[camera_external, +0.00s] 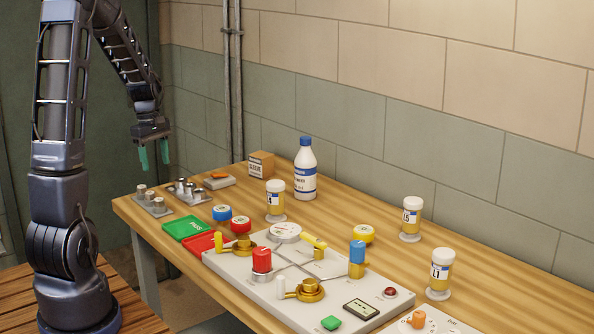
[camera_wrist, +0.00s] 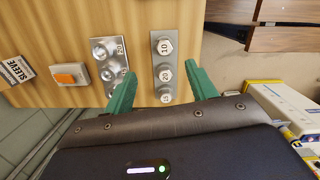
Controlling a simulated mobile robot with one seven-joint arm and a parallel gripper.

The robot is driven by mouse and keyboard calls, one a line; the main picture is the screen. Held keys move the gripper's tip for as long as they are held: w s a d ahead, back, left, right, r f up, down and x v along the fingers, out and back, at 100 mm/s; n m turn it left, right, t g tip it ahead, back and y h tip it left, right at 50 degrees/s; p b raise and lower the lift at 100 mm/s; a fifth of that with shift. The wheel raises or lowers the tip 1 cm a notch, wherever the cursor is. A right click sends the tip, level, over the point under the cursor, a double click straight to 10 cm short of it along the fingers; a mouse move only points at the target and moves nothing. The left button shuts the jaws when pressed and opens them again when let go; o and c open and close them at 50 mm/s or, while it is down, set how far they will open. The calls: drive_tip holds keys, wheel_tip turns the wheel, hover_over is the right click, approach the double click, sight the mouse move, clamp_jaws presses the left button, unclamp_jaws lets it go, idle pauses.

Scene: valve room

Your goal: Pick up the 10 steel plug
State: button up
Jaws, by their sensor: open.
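The steel plug marked 10 (camera_wrist: 165,47) is a pale hexagonal-headed plug at the top end of a narrow metal plate (camera_wrist: 157,69) in the wrist view. A plug marked 20 (camera_wrist: 164,75) and another plug (camera_wrist: 166,98) stand below it in the same row. In the external view this plate (camera_external: 164,212) with its three plugs lies at the table's left end; the markings are not readable there. My gripper (camera_wrist: 160,71) is open and empty, its green fingers either side of the row in the picture. In the external view my gripper (camera_external: 153,155) hangs above the plate, clear of it.
A second metal plate (camera_wrist: 97,45) with shiny fittings lies beside the first. An orange-topped switch (camera_wrist: 70,75) and a sleeve box (camera_wrist: 14,72) are farther left. Green (camera_external: 188,229) and red (camera_external: 208,243) trays and a valve panel (camera_external: 240,276) fill the table's front.

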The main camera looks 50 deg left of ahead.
hover_over(159, 199)
drive_tip(key=f, duration=0.5)
drive_tip(key=shift+w+a+f, duration=0.2)
drive_tip(key=shift+a+f, duration=0.1)
drive_tip(key=shift+s+d+f, duration=0.15)
drive_tip(key=shift+f, duration=1.25)
drive_tip(key=shift+s+d+f, duration=0.15)
drive_tip(key=shift+f, duration=1.2)
drive_tip(key=c, duration=1.1)
drive_tip(key=shift+r, duration=0.15)
